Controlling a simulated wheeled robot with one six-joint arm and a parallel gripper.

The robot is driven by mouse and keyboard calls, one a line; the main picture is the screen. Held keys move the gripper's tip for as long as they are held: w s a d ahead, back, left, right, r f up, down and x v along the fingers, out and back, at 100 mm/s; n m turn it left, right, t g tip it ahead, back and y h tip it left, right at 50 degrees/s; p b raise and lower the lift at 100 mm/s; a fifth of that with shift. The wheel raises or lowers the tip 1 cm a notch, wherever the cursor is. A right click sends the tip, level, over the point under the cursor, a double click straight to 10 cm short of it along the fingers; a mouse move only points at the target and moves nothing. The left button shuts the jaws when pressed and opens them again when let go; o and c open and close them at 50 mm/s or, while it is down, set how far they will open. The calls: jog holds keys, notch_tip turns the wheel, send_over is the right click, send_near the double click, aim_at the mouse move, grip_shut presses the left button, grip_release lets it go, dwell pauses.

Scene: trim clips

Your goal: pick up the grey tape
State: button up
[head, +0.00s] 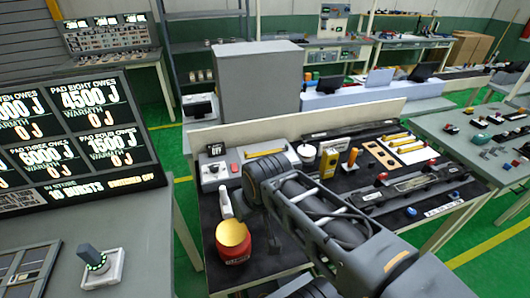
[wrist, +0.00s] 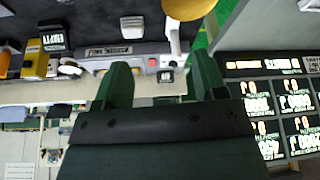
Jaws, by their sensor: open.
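I cannot pick out the grey tape with certainty. A small round pale item with a dark centre (head: 306,152) stands on the dark bench top, left of a yellow handheld device; a pale round shape (wrist: 69,68) shows in the wrist view too. I cannot tell if either is tape. My gripper (wrist: 162,82) is open, with its two dark green fingers apart and nothing seen between them. It is over the bench's left part; in the head view my arm hides the jaws and part of the bench.
A red jar with a yellow lid (head: 233,240) stands at the bench's front left, close to my arm. A grey control box (head: 216,168) sits behind it. The yellow device (head: 328,163), an orange-handled item (head: 351,158) and a long dark rail (head: 408,188) occupy the right. A scoreboard (head: 75,140) stands left.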

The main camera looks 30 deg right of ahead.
dwell(0.3)
jog(key=shift+f, duration=0.15)
jog(key=shift+c, duration=0.8)
jog(key=shift+m+g, duration=0.4)
jog(key=shift+g, duration=0.4)
jog(key=f+b, duration=0.1)
jog(key=f, duration=0.1)
jog(key=w+d+f+b, duration=0.1)
jog(key=f, duration=0.1)
jog(key=d+f, duration=0.1)
jog(key=shift+w+f+b, duration=0.2)
jog(key=shift+f+b, duration=0.2)
jog(key=shift+c, duration=1.3)
jog(key=m+t+h+b, duration=0.15)
jog(key=t+b, duration=0.25)
jog(key=t, duration=0.5)
send_near(246, 152)
jog(key=shift+h, duration=0.45)
jog(key=w+f, duration=0.2)
jog(key=w, duration=0.1)
jog(key=shift+a+f+p, duration=0.1)
jog(key=shift+f+p, duration=0.15)
jog(key=shift+p, duration=0.1)
jog(key=shift+r+p+x, duration=0.2)
jog(key=shift+p+x, duration=0.65)
jog(key=shift+x, duration=1.8)
